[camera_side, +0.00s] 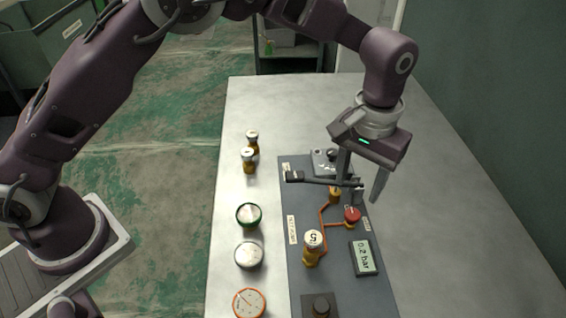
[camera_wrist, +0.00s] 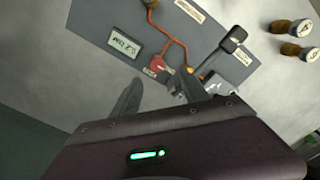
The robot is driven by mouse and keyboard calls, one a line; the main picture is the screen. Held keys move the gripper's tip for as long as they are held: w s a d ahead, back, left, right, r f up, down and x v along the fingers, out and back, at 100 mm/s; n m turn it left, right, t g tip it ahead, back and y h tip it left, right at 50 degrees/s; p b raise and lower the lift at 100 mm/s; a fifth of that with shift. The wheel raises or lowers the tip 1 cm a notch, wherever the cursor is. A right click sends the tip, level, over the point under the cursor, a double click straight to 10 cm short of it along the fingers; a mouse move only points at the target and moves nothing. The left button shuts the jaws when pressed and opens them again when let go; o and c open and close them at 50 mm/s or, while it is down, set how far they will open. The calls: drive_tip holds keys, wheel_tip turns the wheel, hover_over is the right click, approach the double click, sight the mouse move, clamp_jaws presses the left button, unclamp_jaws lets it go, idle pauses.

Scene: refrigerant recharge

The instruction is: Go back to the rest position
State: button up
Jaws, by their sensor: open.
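My gripper (camera_side: 364,192) is open and empty above the back right part of a dark grey panel (camera_side: 305,213). In the wrist view its two fingers (camera_wrist: 158,95) stand apart with nothing between them. A red valve knob (camera_side: 352,214) on orange piping lies just below the fingers, and it also shows in the wrist view (camera_wrist: 160,64). A brass canister marked 5 (camera_side: 312,246) stands upright on the panel. A small display reading 0.2 bar (camera_side: 364,257) sits to its right, also seen in the wrist view (camera_wrist: 125,44). Part of the panel's back is hidden by my gripper.
Two brass canisters (camera_side: 250,152) stand on the table's left side. Nearer are a green-rimmed gauge (camera_side: 249,215), a white round piece (camera_side: 249,255) and an orange-rimmed one (camera_side: 249,302). The metal table (camera_side: 450,240) is clear at right.

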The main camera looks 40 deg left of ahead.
drive_tip(key=s+a+r+t+h, duration=0.1)
drive_tip(key=s+a+r, duration=0.4)
drive_tip(key=a+r, duration=0.35)
drive_tip(key=s+a+r+t, duration=0.1)
drive_tip(key=s+a+r, duration=0.3)
drive_tip(key=a+r, duration=0.45)
drive_tip(key=s+a+t, duration=0.1)
drive_tip(key=s+a, duration=0.1)
drive_tip(key=s, duration=0.3)
drive_tip(key=s+a+t, duration=0.1)
drive_tip(key=s+a, duration=0.2)
drive_tip(key=s, duration=0.3)
drive_tip(key=s+a+f+t+y, duration=0.1)
drive_tip(key=s+a, duration=0.1)
drive_tip(key=s, duration=0.4)
drive_tip(key=shift+a, duration=0.25)
